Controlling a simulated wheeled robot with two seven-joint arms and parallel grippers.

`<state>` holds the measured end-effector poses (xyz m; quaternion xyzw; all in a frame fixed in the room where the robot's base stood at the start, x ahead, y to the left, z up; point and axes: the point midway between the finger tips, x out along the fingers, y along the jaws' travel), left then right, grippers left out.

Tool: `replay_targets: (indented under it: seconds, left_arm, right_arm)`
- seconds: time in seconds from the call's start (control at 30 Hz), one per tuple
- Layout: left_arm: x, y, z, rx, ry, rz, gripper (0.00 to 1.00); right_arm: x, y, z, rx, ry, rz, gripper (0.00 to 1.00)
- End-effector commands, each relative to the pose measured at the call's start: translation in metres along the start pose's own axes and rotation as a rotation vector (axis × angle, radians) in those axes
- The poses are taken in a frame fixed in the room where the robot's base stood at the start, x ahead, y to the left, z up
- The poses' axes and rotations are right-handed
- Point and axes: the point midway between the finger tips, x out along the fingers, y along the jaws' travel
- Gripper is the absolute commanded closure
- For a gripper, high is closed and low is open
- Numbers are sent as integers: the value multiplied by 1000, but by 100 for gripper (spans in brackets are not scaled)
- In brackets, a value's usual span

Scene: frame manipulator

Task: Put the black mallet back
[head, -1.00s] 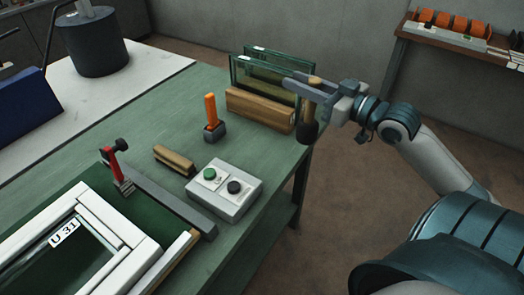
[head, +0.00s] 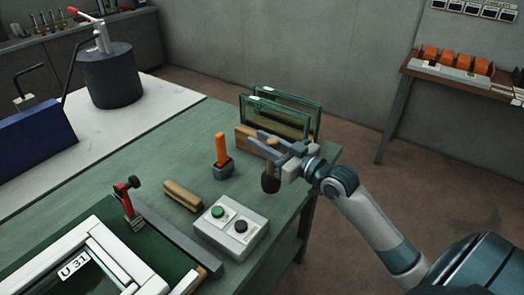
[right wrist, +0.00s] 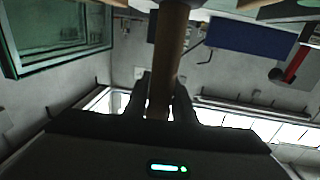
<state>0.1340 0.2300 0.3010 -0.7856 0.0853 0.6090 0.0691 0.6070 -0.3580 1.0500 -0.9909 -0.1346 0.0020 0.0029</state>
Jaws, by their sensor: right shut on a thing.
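My right gripper (head: 278,147) is shut on the wooden handle of the black mallet (head: 270,184). The mallet hangs upright with its dark head down, above the green table near its right edge and in front of the glass panes. In the right wrist view the brown handle (right wrist: 168,60) of the black mallet runs between the two dark fingers (right wrist: 160,100). The mallet head is not clear there. An orange-handled tool (head: 221,149) stands upright on the table to the left, its lower end in or on a small dark block. My left gripper is not in view.
Two glass panes (head: 285,110) stand in a wooden rack (head: 243,140) behind the gripper. A grey button box (head: 232,228), a wooden block (head: 183,196) and a red clamp (head: 127,200) beside the white frame (head: 110,250) stand nearer. Bare green tabletop lies left of the orange-handled tool.

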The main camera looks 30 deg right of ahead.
Motion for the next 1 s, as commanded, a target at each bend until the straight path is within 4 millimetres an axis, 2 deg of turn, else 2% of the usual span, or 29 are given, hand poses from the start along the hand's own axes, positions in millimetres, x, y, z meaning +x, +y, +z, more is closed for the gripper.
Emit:
replay_targets:
  seconds: [0.3,0.47,0.7,1.0]
  left_arm:
    - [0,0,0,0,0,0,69]
    - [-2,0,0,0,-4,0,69]
    - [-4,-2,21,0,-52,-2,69]
    - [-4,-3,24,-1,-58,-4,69]
  right_arm:
    - [0,0,0,-1,2,0,99]
    - [0,0,14,1,-1,0,99]
    - [0,1,38,0,-1,1,99]
    - [0,0,40,-1,2,1,99]
